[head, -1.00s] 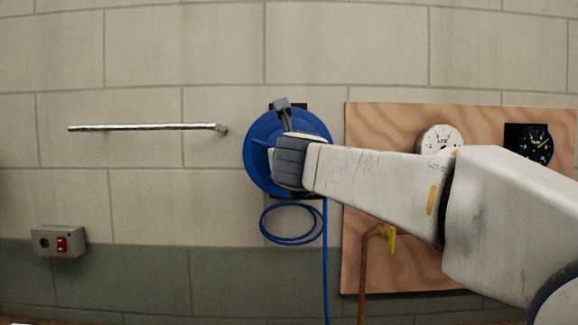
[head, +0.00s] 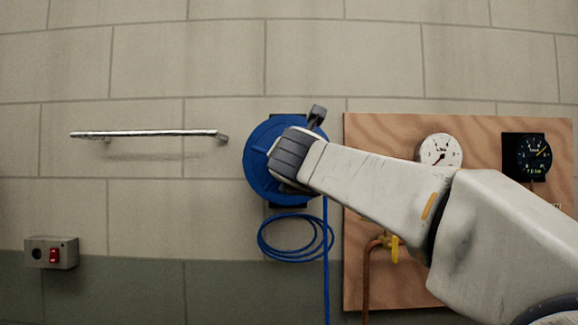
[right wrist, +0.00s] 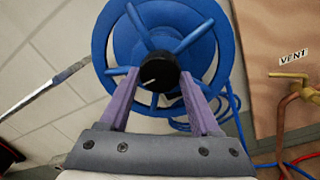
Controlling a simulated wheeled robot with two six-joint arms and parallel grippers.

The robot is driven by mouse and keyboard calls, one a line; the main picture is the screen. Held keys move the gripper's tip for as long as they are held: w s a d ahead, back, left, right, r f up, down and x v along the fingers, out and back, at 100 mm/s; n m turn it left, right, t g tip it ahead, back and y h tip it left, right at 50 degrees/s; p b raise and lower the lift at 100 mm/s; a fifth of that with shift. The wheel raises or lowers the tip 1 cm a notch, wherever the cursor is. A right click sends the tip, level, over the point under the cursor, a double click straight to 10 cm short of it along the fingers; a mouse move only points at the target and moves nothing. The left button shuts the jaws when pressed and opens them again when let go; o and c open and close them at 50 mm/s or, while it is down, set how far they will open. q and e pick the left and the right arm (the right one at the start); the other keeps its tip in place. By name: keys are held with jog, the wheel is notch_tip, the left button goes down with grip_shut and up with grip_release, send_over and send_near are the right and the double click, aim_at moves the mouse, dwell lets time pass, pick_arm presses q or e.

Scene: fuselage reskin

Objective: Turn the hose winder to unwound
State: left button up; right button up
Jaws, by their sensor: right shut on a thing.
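The hose winder is a blue round reel (head: 262,180) on the wall, with a blue hose hanging in loops (head: 290,259) below it. In the right wrist view its blue spoked wheel (right wrist: 104,48) and black hub (right wrist: 168,92) face me. My right gripper (right wrist: 159,73) has its two purple fingers on either side of the hub and is shut on the winder there. In the head view the right gripper (head: 275,162) covers the reel's middle and right, and its fingertips are hidden. My left gripper is not in view.
A metal bar (head: 150,133) sticks out left of the reel. A grey box with a red switch (head: 52,253) is low at left. The wooden board (head: 385,145) at right carries gauges (head: 439,152), a yellow valve (head: 392,246) and a copper pipe.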

jog(key=shift+a+f, duration=0.1)
jog(key=shift+f, duration=0.05)
dwell(0.3)
jog(key=o, duration=1.4)
jog(key=s+b, duration=0.1)
jog(key=s, duration=0.2)
jog(key=s+b, duration=0.1)
jog(key=s, duration=0.3)
jog(key=s+b, duration=0.1)
jog(key=s, duration=0.2)
jog(key=shift+s+d, duration=0.2)
jog(key=shift+d, duration=0.1)
